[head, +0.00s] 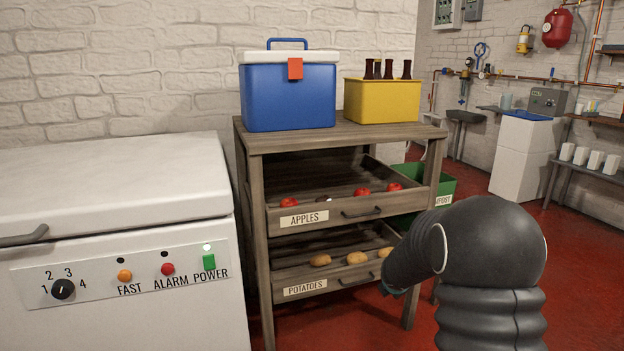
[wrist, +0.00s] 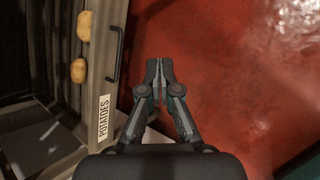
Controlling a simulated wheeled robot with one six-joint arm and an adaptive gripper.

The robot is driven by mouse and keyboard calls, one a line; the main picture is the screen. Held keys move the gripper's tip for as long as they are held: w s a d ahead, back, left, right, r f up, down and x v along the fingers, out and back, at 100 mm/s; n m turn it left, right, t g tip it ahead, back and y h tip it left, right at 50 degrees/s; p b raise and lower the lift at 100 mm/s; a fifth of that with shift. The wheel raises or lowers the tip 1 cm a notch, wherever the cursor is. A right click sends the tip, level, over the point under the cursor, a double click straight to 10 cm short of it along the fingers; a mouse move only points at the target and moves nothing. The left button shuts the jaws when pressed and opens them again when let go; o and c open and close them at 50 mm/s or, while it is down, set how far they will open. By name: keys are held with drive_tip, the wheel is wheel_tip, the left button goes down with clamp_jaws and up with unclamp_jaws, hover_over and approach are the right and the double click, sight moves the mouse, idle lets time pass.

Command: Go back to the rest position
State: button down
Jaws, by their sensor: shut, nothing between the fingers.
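My gripper (wrist: 160,72) is shut and empty in the wrist view, with its fingertips together above the red floor. It is beside the front of the potatoes drawer (wrist: 103,115), apart from its handle. In the head view my grey arm stands at the right, in front of the wooden rack (head: 345,134). The gripper itself is mostly hidden there behind the arm, low by the right end of the potatoes drawer (head: 288,283).
The apples drawer (head: 280,222) and potatoes drawer hold produce. A blue cooler (head: 290,97) and yellow crate (head: 385,100) stand on the rack. A white chest freezer (head: 110,180) is at left. A green compost bin (head: 445,186) is behind. Red floor (head: 590,260) is open at right.

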drive_tip(key=s+d+r+m+g+h, duration=0.15)
drive_tip(key=s+r+m, duration=0.25)
drive_tip(key=s+m, duration=0.5)
drive_tip(key=s+r+m+g, duration=0.3)
drive_tip(key=s+m, duration=0.3)
drive_tip(key=s, duration=0.4)
drive_tip(key=s+a+r+m+y, duration=0.1)
drive_tip(key=s+a+r+m, duration=0.1)
drive_tip(key=s, duration=0.5)
drive_tip(key=s+a+r+m+t+y, duration=0.1)
drive_tip(key=s+a+r+m, duration=0.2)
drive_tip(key=s, duration=0.4)
drive_tip(key=s+a+r+m+t+y, duration=0.1)
drive_tip(key=s+a+r+m+y, duration=0.1)
drive_tip(key=s+r, duration=0.4)
drive_tip(key=shift+s+a+m+p, duration=0.45)
drive_tip(key=shift+s+a+m, duration=0.15)
drive_tip(key=shift+s+a, duration=0.5)
